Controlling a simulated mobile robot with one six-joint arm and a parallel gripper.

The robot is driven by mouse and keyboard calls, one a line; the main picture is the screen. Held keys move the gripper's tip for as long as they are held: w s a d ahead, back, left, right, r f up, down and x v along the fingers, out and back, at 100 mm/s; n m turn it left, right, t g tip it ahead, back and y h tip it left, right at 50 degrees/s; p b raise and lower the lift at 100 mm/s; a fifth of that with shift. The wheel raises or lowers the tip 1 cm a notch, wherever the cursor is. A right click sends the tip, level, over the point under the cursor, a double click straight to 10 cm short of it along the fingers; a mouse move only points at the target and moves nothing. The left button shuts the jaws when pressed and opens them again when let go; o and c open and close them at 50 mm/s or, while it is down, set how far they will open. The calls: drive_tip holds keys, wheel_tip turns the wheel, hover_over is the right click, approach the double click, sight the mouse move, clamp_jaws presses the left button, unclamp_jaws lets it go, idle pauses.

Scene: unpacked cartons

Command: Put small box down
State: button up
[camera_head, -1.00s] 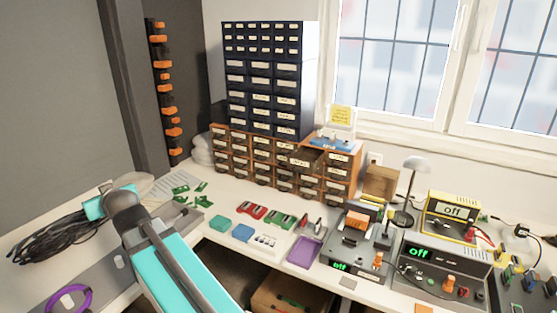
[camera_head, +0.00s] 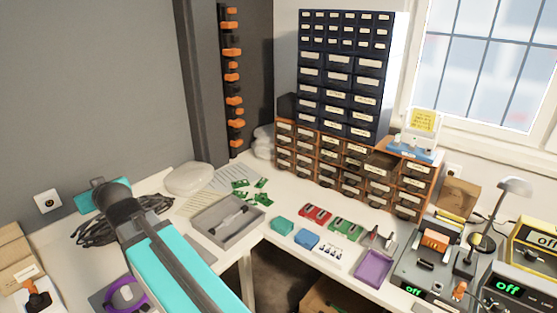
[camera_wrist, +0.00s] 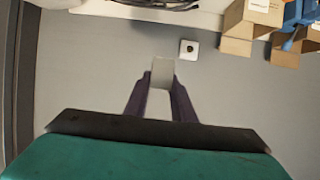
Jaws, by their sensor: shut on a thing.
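My gripper (camera_wrist: 161,88) shows in the wrist view with two dark purple fingers on either side of a small pale grey-white box (camera_wrist: 162,72). It is shut on this box, which is held in front of the grey wall, apart from any surface that I can make out. In the head view my teal arm reaches to the left over the bench, and its wrist end hides the fingers and the box.
Cartons (camera_head: 14,247) stand at the far left; cartons (camera_wrist: 246,22) also show in the wrist view. A grey tray (camera_head: 209,239), black cables (camera_head: 88,232) and a purple ring (camera_head: 140,300) lie on the bench. Drawer cabinets (camera_head: 340,80) stand behind.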

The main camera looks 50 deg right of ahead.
drive_tip(key=shift+w+a, duration=0.1)
drive_tip(key=shift+w, duration=0.1)
drive_tip(key=shift+s, duration=0.1)
drive_tip(key=s+d+f+m+g+h, duration=0.1)
drive_tip(key=s+d+m+h, duration=0.15)
drive_tip(key=d, duration=0.95)
drive_tip(key=s+d+f+m+h, duration=0.15)
drive_tip(key=d+h, duration=0.25)
drive_tip(key=d, duration=0.8)
drive_tip(key=s+d+m+g+h, duration=0.25)
drive_tip(key=s+d, duration=0.35)
drive_tip(key=d, duration=0.5)
drive_tip(key=s+d+m+g+h, duration=0.2)
drive_tip(key=s+d+m, duration=0.2)
drive_tip(key=s+d, duration=0.5)
drive_tip(key=s+d+r+m+g, duration=0.1)
drive_tip(key=s+d+m+g, duration=0.2)
drive_tip(key=s+d, duration=0.5)
drive_tip(key=s+d+r+m+g+h, duration=0.1)
drive_tip(key=s+d+m+g, duration=0.3)
drive_tip(key=s+d, duration=0.5)
drive_tip(key=s+d+r+m+g+h+b, duration=0.1)
drive_tip(key=s+d+m+g, duration=0.3)
drive_tip(key=s, duration=1.7)
drive_tip(key=d+g, duration=0.1)
drive_tip(key=d, duration=0.4)
drive_tip(key=shift+s+r, duration=0.15)
drive_tip(key=shift+s, duration=0.1)
